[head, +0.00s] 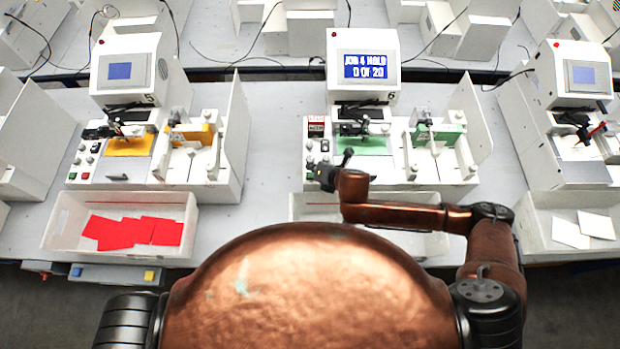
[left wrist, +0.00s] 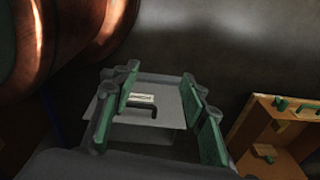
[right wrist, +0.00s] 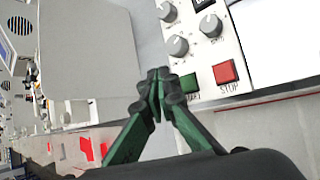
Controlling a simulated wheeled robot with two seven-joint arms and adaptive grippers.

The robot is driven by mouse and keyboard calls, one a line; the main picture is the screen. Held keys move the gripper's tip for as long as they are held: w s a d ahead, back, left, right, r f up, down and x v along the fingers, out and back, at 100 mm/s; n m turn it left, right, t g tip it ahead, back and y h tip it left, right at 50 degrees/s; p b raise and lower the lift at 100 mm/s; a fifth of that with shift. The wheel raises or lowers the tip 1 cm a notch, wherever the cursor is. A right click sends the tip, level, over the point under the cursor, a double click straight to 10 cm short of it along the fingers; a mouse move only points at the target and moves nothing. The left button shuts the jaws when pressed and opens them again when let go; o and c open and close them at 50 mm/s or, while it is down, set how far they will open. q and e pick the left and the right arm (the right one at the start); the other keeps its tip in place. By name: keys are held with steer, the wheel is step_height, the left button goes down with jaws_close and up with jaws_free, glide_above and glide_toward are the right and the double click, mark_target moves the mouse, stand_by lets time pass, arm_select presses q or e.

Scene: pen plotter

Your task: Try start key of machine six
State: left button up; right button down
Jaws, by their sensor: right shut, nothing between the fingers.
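Machine six (head: 362,72) stands in the middle of the head view, its blue screen (head: 370,66) reading "JOB 4 HOLD" with a count of 20 below. Its control panel is at the left of its bed. In the right wrist view the green start key (right wrist: 190,83) is partly hidden behind my right fingertips, with the red stop key (right wrist: 225,72) beside it. My right gripper (right wrist: 160,86) is shut and empty, close to the start key; contact cannot be told. It also shows at the panel's front in the head view (head: 324,178). My left gripper (left wrist: 157,105) is open and empty.
Grey knobs (right wrist: 178,46) sit beside the keys. Machine five (head: 128,72) is at the left, with a bin (head: 60,225) of red cards in front. Another machine (head: 572,72) stands at the right. A bin (head: 300,207) below machine six is largely hidden by my body and arm.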

mark_target(312, 172)
steer(key=shift+f+b, duration=0.3)
steer(key=shift+f, duration=1.15)
arm_select(q)
steer(key=shift+s+f, duration=0.8)
steer(key=shift+f, duration=0.05)
steer(key=shift+w, duration=0.3)
arm_select(e)
steer(key=shift+f, duration=0.1)
arm_select(q)
steer(key=shift+r, duration=0.1)
arm_select(e)
steer(key=shift+f, duration=0.3)
steer(key=shift+f, duration=0.5)
arm_select(q)
steer(key=shift+r, duration=0.1)
arm_select(e)
steer(key=shift+r, duration=0.15)
arm_select(q)
steer(key=shift+r+p, duration=0.9)
steer(key=shift+p, duration=0.2)
arm_select(e)
steer(key=shift+r, duration=0.75)
arm_select(q)
steer(key=shift+r, duration=0.1)
